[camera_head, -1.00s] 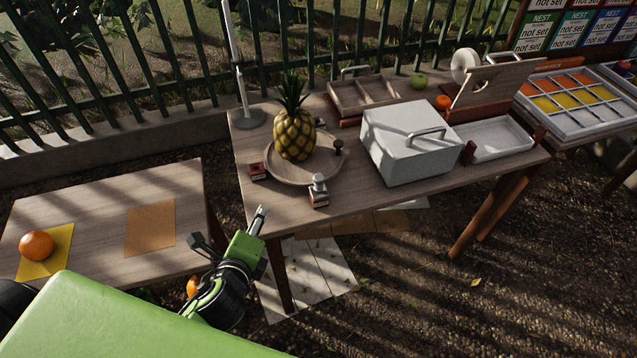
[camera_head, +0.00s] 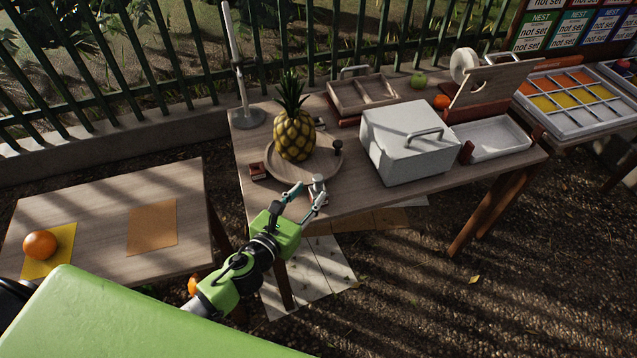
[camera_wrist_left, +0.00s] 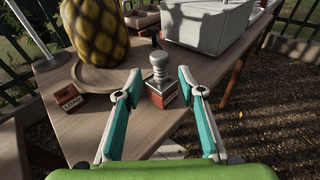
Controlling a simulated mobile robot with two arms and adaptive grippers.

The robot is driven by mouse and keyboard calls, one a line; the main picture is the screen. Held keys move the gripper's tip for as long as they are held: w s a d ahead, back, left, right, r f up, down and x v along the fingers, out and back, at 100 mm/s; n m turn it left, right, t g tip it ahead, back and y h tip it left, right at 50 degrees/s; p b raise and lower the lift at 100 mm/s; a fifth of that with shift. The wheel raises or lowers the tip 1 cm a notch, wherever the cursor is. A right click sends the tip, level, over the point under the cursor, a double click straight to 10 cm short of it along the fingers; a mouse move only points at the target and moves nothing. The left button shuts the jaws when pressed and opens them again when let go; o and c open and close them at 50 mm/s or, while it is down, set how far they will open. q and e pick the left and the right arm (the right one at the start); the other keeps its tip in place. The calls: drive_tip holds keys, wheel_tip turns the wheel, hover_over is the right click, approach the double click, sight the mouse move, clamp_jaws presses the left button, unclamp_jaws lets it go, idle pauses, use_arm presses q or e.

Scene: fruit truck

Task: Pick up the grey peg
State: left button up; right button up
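In the head view the peg (camera_head: 318,184) shows at the tips of my left gripper (camera_head: 306,195). In the left wrist view my left gripper (camera_wrist_left: 158,88) is open, with one finger on each side of the peg and its block. The fingers look apart from the peg. My right gripper is not in view.
A pineapple (camera_head: 294,136) sits on a round wooden tray (camera_head: 325,167) behind the peg. A small red block (camera_head: 257,171) lies to the left. A white box (camera_head: 408,143) with a handle stands to the right. An orange (camera_head: 39,245) rests on the left table.

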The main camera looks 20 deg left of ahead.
sight(316, 186)
use_arm(q)
drive_tip(key=shift+f+p+x, duration=0.15)
drive_tip(key=shift+x, duration=1.5)
drive_tip(key=shift+f+p+x, duration=0.1)
drive_tip(key=shift+p+x, duration=0.05)
drive_tip(key=shift+x, duration=1.45)
drive_tip(key=shift+s, duration=0.1)
drive_tip(key=shift+c, duration=0.4)
clamp_jaws()
